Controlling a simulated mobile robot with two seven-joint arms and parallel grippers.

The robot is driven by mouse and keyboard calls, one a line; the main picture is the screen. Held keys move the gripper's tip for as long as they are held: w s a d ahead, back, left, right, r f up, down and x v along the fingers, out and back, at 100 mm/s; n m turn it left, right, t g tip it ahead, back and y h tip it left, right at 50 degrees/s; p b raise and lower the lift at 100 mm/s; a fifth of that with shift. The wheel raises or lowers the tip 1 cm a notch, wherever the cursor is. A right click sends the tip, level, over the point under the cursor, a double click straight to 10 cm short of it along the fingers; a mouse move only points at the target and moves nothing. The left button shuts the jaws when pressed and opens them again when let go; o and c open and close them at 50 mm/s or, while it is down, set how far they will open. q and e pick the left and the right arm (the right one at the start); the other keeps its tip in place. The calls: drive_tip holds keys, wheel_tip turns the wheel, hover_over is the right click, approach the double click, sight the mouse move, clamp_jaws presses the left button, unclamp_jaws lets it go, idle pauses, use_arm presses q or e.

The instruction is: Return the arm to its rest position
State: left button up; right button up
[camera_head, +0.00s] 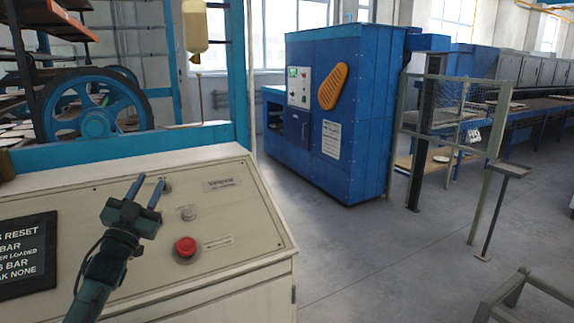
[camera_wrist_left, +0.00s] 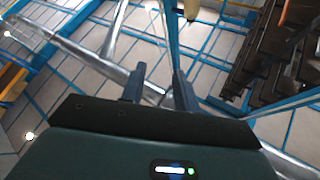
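My left gripper (camera_head: 146,190) is over the sloped beige control panel (camera_head: 105,200) in the head view, its two fingers pointing up and away from me. The fingers are apart with nothing between them. In the left wrist view the gripper (camera_wrist_left: 160,88) also shows two separate fingers, with ceiling beams and windows behind them. A red button (camera_head: 186,246) and a small grey button (camera_head: 188,213) lie to the right of the gripper on the panel. Another knob (camera_head: 166,186) sits close beside the fingertips. I cannot tell the exact height above the panel. My right gripper is not in view.
A black sign (camera_head: 25,255) is on the panel's left. A blue frame (camera_head: 130,148) with a blue wheel (camera_head: 95,115) stands behind it. A blue cabinet (camera_head: 345,110) stands farther back. Grey floor (camera_head: 370,245) is open to the right, with a metal stand (camera_head: 500,180) there.

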use_arm(q)
drive_tip(key=w+a+f+n+g+y, duration=0.1)
drive_tip(key=a+f+n+g+y, duration=0.15)
drive_tip(key=f, duration=0.25)
drive_tip(key=w+a+f+n+g+y, duration=0.2)
drive_tip(key=f+g+y, duration=0.1)
drive_tip(key=f+g, duration=0.15)
drive_tip(key=s+d+f+m+g+h, duration=0.1)
drive_tip(key=s+d+f, duration=0.25)
drive_tip(key=f, duration=0.25)
drive_tip(key=s+d+f+h, duration=0.1)
drive_tip(key=s+d+f, duration=0.1)
drive_tip(key=s+f, duration=0.3)
drive_tip(key=s+d+f+g+h, duration=0.1)
drive_tip(key=s+d+f+g, duration=0.1)
drive_tip(key=s+d+f, duration=0.7)
drive_tip(key=s+d+f+g, duration=0.1)
drive_tip(key=s+d+f, duration=0.1)
drive_tip(key=s, duration=0.5)
drive_tip(key=s+d+f+g+h, duration=0.1)
drive_tip(key=s+d+f, duration=0.1)
drive_tip(key=s, duration=0.6)
drive_tip(key=s+d+f+g+h, duration=0.1)
drive_tip(key=s+d+f, duration=0.1)
drive_tip(key=s, duration=0.5)
drive_tip(key=shift+s+d+f, duration=0.3)
drive_tip(key=shift+f, duration=0.45)
